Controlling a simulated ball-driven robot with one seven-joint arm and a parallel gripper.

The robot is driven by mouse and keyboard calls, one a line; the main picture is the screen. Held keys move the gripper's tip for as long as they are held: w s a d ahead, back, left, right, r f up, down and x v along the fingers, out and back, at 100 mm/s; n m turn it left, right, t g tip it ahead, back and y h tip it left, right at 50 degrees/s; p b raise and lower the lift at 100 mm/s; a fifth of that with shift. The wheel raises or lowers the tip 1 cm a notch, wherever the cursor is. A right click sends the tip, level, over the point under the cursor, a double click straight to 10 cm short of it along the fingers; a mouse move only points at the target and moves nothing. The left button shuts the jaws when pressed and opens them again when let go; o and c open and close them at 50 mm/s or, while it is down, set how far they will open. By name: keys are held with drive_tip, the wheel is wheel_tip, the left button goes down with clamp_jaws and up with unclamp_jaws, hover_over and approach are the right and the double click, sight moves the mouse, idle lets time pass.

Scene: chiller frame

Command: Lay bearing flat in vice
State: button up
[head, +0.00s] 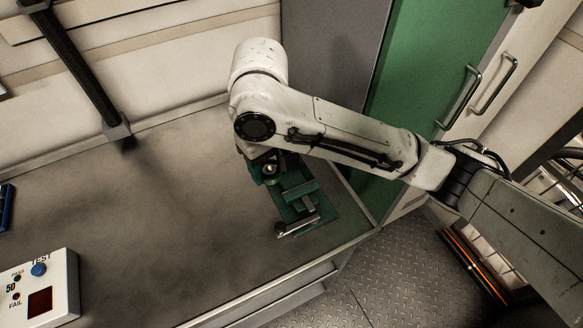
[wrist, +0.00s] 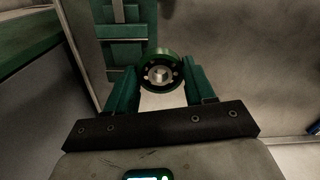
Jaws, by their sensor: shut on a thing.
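The bearing (wrist: 161,75) is a round ring with a dark face, a green outer edge and a bright centre. My gripper (wrist: 160,84) is shut on it, with one green finger on each side. In the head view the bearing (head: 270,170) shows small below my wrist, partly hidden by my arm. The green vice (head: 305,203) stands on the bench just right of and in front of the bearing, its metal handle toward the bench's front edge. In the wrist view the vice (wrist: 124,52) lies beyond the bearing, up and left. The exact height of the bearing is hard to tell.
The grey bench top (head: 170,210) is clear left of the vice. A white test box (head: 45,290) sits at the front left. A dark post (head: 75,65) stands at the back left. A green cabinet door (head: 425,75) and grey panel (head: 330,60) bound the right side.

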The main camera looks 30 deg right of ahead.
drive_tip(key=b, duration=0.2)
hover_over(293, 179)
drive_tip(key=a, duration=0.2)
drive_tip(key=f, duration=0.5)
drive_tip(key=shift+s+d+f, duration=0.15)
drive_tip(key=shift+s, duration=0.15)
drive_tip(key=shift+w+d+f+p, duration=0.1)
drive_tip(key=shift+w+d+p, duration=0.05)
drive_tip(key=shift+d+p, duration=0.2)
drive_tip(key=shift+w+d+f, duration=0.15)
drive_tip(key=shift+d+f, duration=0.2)
drive_tip(key=shift+f, duration=0.15)
drive_tip(key=shift+w+d+f+p, duration=0.1)
drive_tip(key=shift+f+p, duration=0.4)
drive_tip(key=shift+f, duration=1.25)
drive_tip(key=shift+f, duration=0.15)
drive_tip(key=o, duration=1.1)
